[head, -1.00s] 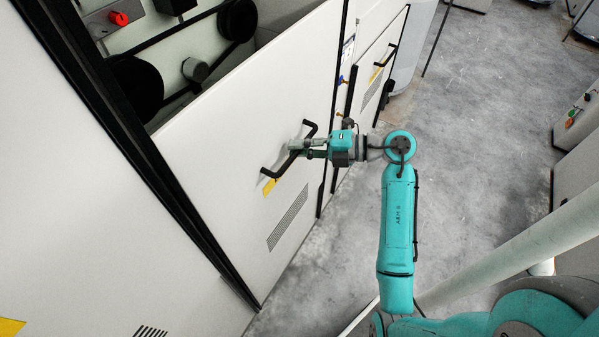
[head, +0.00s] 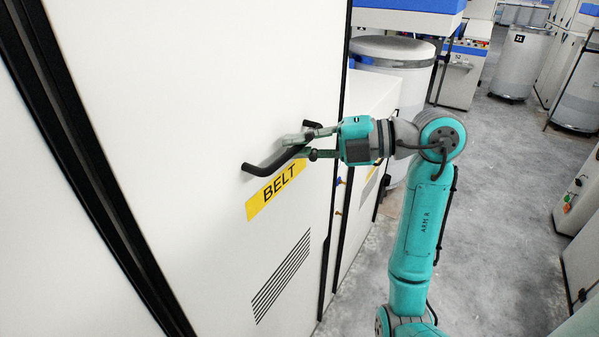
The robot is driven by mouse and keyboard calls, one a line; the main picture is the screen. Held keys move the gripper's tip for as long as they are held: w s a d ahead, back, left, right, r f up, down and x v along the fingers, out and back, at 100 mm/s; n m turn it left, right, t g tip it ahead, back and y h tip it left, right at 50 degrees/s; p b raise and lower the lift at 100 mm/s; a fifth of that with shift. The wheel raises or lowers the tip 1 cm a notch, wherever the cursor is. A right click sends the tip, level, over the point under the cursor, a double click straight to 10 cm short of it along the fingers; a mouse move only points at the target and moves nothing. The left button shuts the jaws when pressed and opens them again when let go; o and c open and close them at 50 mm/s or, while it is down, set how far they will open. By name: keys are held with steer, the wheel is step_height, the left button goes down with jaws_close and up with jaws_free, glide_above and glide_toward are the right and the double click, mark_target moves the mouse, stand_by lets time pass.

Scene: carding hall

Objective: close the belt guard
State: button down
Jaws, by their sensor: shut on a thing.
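The belt guard (head: 200,100) is a large off-white panel with a yellow BELT label (head: 275,190) and a slotted vent (head: 281,277) low down. Its black bar handle (head: 262,168) stands out from the panel just above the label. My gripper (head: 307,142) reaches in from the right and is shut on this handle, near its upper right end. The fingers hide part of the bar. The guard's top edge is out of view, and I cannot tell whether it sits flush with its frame.
A black frame strip (head: 95,165) runs along the guard's left side. To the right stand a white cabinet (head: 375,100) and a grey drum (head: 392,50). Grey floor (head: 490,210) lies open right of my arm, with more machines and drums beyond.

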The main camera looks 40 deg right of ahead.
steer(key=shift+r, duration=1.2)
steer(key=c, duration=1.2)
jaws_free()
steer(key=shift+d, duration=0.1)
steer(key=v, duration=1.2)
